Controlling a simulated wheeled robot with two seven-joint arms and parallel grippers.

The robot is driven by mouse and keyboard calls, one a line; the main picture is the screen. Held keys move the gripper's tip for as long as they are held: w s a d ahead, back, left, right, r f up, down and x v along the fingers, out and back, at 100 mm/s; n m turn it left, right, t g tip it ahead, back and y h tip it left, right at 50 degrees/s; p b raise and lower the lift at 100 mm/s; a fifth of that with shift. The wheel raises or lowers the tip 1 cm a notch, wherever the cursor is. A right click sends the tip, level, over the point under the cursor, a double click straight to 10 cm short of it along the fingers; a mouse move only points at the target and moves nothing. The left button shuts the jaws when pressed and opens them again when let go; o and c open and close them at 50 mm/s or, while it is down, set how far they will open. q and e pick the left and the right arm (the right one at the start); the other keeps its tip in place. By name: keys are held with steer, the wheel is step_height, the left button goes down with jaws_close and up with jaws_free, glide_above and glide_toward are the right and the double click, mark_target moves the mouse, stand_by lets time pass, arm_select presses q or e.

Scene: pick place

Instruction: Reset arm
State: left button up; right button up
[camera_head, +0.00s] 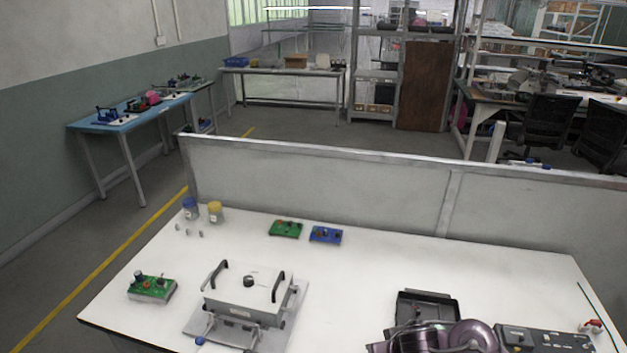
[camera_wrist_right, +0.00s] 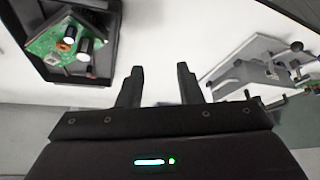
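My right gripper (camera_wrist_right: 159,86) shows in the right wrist view with its two dark fingers apart and nothing between them. A green circuit board (camera_wrist_right: 62,42) with two cylindrical parts lies in a black tray (camera_wrist_right: 103,72) at the upper left of that view. The black tray also shows in the head view (camera_head: 440,297), partly covered by my purplish right arm (camera_head: 465,337) at the bottom edge. The right gripper's fingers are not discernible in the head view. My left arm and gripper are in neither view.
A metal fixture box (camera_head: 245,291) with black handles stands on the white table (camera_head: 350,275). Around it are a green board (camera_head: 152,288), two more boards (camera_head: 285,229) (camera_head: 326,235), two jars (camera_head: 190,208) (camera_head: 215,212) and a dark control panel (camera_head: 545,339). A grey partition (camera_head: 320,188) runs behind.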

steer(key=s+a+r, duration=0.2)
steer(key=s+a, duration=0.1)
steer(key=a, duration=0.1)
steer(key=s+d+r+g+h, duration=0.1)
steer(key=s+d, duration=0.3)
steer(key=s, duration=0.3)
steer(key=s+d+r+g, duration=0.1)
steer(key=s+d+r, duration=0.1)
steer(key=s+d, duration=0.35)
steer(key=s+a+f+g+b, duration=0.1)
steer(key=s+f, duration=0.1)
steer(key=f, duration=1.5)
steer(key=s+f+g+b, duration=0.1)
steer(key=s+f, duration=0.1)
steer(key=f, duration=1.5)
steer(key=s+d+f+b, duration=0.1)
steer(key=s+d+f, duration=0.2)
steer(key=s+f, duration=1.5)
steer(key=shift+s+d+g+b, duration=0.15)
steer(key=shift+s+g+b, duration=0.2)
steer(key=shift+s, duration=0.2)
